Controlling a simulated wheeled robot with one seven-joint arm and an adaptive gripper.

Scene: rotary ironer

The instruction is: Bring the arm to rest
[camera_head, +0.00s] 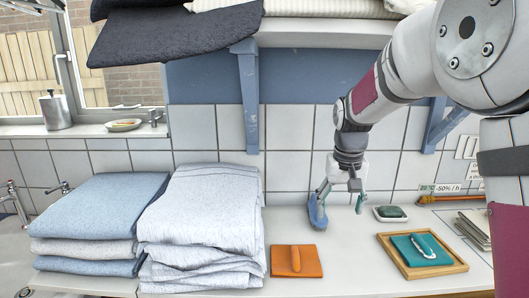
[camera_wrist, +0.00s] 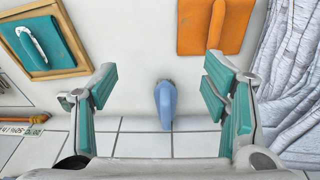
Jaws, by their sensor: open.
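My gripper (camera_head: 341,203) hangs pointing down above the counter near the tiled wall, its teal-padded fingers apart with nothing between them. In the wrist view my gripper (camera_wrist: 160,82) is also spread open and empty. A blue object (camera_head: 317,213) stands on the counter by the left finger in the head view, which partly overlaps it. In the wrist view the blue object (camera_wrist: 165,103) shows beyond the gap between the fingers, near the wall. I cannot tell how close the fingers are to it.
An orange pad (camera_head: 308,262) with a handle lies in front. A wooden tray (camera_head: 455,268) holds a teal pad at right; a soap dish (camera_head: 390,218) is behind. Folded grey-white linen (camera_head: 205,215) and blue linen (camera_head: 95,205) stand left. A shelf (camera_head: 325,30) overhangs the counter.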

